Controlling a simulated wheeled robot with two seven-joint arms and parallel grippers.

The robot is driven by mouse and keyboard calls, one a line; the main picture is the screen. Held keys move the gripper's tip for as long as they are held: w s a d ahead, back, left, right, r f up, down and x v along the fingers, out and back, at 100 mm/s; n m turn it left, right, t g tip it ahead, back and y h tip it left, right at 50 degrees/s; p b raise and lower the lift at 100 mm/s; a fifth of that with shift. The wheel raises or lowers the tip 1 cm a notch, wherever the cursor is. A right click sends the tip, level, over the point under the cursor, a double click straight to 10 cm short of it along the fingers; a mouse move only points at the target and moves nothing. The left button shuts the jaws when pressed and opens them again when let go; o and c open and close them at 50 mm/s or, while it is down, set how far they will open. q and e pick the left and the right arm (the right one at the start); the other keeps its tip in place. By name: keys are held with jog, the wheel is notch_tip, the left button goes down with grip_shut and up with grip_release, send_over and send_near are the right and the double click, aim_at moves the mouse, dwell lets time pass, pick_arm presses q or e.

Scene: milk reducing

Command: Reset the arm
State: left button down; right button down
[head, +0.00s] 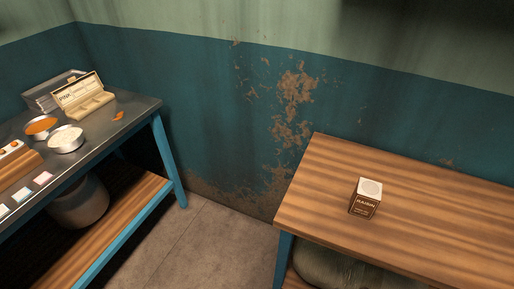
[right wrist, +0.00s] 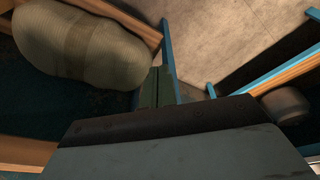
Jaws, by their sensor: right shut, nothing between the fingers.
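Neither of my grippers shows in the head view. In the right wrist view my right gripper (right wrist: 157,88) shows as narrow dark fingers close together beyond a wide grey and brown part that fills the bottom of the picture. It is shut with nothing held, and no object touches it. My left gripper is out of view.
A dark-topped table (head: 125,108) at the left holds an open case (head: 84,98), metal bowls with orange (head: 41,126) and pale (head: 66,140) contents, and small items. A sack (right wrist: 80,38) lies below the wooden table. Bare floor (head: 205,235) separates the tables.

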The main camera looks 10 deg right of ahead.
jog(key=s+d+f+g+b, duration=0.1)
jog(key=s+f, duration=0.3)
jog(key=f, duration=0.6)
jog(key=s+f+b, duration=0.1)
jog(key=s+f, duration=0.3)
jog(key=f, duration=0.5)
jog(key=s+d+f+b, duration=0.1)
jog(key=s+d+f, duration=0.1)
jog(key=s+f, duration=0.7)
jog(key=shift+s+d+g, duration=0.15)
jog(key=shift+s+g, duration=0.25)
jog(key=shift+s, duration=0.65)
